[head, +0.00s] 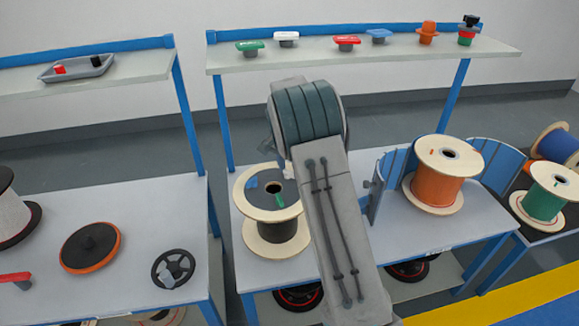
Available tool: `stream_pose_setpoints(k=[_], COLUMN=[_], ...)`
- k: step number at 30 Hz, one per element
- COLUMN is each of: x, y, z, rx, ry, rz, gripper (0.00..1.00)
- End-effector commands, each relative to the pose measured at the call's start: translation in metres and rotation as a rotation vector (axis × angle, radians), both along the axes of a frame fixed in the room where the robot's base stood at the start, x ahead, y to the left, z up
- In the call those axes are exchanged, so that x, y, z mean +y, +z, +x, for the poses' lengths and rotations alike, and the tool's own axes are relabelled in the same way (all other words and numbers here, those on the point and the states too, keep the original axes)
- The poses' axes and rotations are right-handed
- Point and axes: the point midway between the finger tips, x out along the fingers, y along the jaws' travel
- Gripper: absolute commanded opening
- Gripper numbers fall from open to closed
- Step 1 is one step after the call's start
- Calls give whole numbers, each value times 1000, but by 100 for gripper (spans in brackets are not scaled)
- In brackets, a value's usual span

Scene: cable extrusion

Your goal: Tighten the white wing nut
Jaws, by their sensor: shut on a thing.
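A white wing-shaped piece (286,37), which looks like the white wing nut, rests on a dark stub on the upper shelf (390,55). It stands between a green one (250,46) and a red one (346,42), with a blue one (379,35) further right. My arm rises from the bottom centre across the middle bench, its thick dark-banded joint just below the shelf. My gripper is hidden behind this arm, so its fingers and anything between them do not show.
A black-topped spool (272,230) stands left of my arm, close to it. An orange spool (440,180) stands right, beside blue curved panels (388,172). The left bench holds an orange-rimmed disc (91,248) and a black handwheel (173,269). Orange and stacked pieces (468,30) stand on the shelf's right.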

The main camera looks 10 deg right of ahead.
Motion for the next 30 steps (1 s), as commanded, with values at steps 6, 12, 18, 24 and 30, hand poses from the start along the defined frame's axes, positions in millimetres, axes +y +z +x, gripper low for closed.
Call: stream_pose_setpoints(k=[6, 12, 18, 24, 30], x=[2, 2, 3, 3, 3], y=[1, 1, 1, 0, 0], z=[-1, -1, -2, -2, -2], rx=[-4, -9, -11, -13, -14], ry=[-185, -321, -407, -449, -460], rz=[2, 4, 6, 6, 6], gripper=[20, 20, 20, 20, 20])
